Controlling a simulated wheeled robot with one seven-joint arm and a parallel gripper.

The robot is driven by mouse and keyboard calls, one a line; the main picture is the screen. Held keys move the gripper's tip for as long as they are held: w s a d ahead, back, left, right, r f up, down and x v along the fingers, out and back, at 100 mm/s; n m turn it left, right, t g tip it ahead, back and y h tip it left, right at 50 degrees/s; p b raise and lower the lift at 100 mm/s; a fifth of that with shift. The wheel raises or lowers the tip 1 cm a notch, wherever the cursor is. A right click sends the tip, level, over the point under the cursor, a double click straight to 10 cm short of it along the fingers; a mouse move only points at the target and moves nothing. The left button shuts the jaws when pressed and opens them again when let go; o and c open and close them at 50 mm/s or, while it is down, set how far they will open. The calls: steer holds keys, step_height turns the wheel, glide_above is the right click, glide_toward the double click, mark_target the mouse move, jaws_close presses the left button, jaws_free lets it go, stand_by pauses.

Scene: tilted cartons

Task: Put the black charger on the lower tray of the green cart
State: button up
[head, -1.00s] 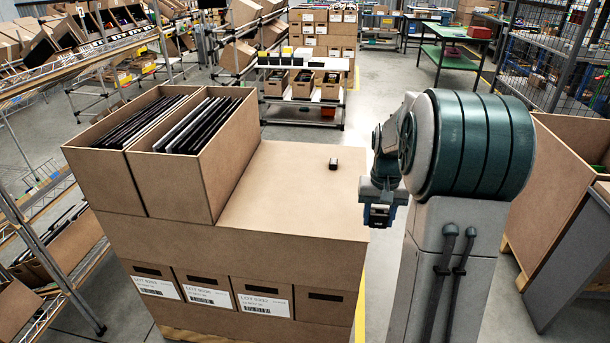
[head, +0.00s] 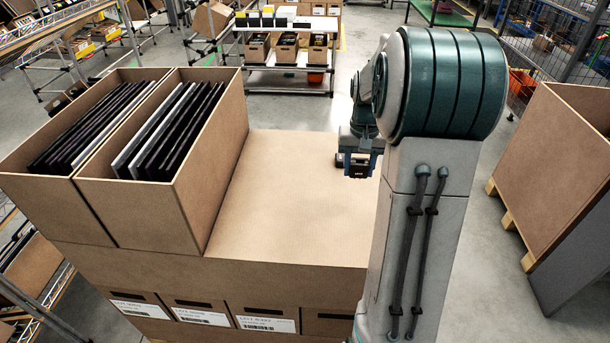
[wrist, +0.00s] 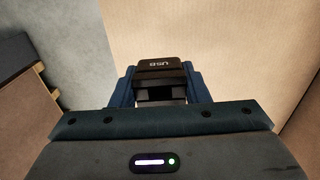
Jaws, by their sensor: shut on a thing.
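My gripper (wrist: 160,92) is shut on the black charger (wrist: 161,68), which shows a "USB" marking in the wrist view. I cannot tell whether the charger still touches the carton. Part of a green cart (head: 441,14) shows at the top edge of the head view; its lower tray is not clearly visible.
Two tall open cartons (head: 172,145) of dark flat items stand left of the carton top. A white shelf rack (head: 290,80) with small boxes is behind. A large open carton (head: 550,160) on a pallet stands at right. Grey floor lies between.

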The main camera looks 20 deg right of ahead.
steer(key=w+a+f, duration=0.2)
steer(key=w+a+f+p, duration=0.1)
steer(key=w+a+f, duration=0.1)
steer(key=a, duration=0.1)
steer(key=w+a+f+p, duration=0.1)
steer(key=w+a+f, duration=0.1)
steer(key=a, duration=0.1)
steer(key=shift+w+a+f, duration=0.1)
steer(key=shift+w+f, duration=0.05)
steer(key=shift+w, duration=0.15)
steer(key=shift+a+f, duration=0.1)
steer(key=shift+f, duration=0.15)
steer(key=shift+f+p, duration=0.6)
steer(key=shift+f, duration=1.25)
steer(key=shift+f, duration=0.2)
steer(key=o, duration=1)
steer(key=shift+r, duration=0.1)
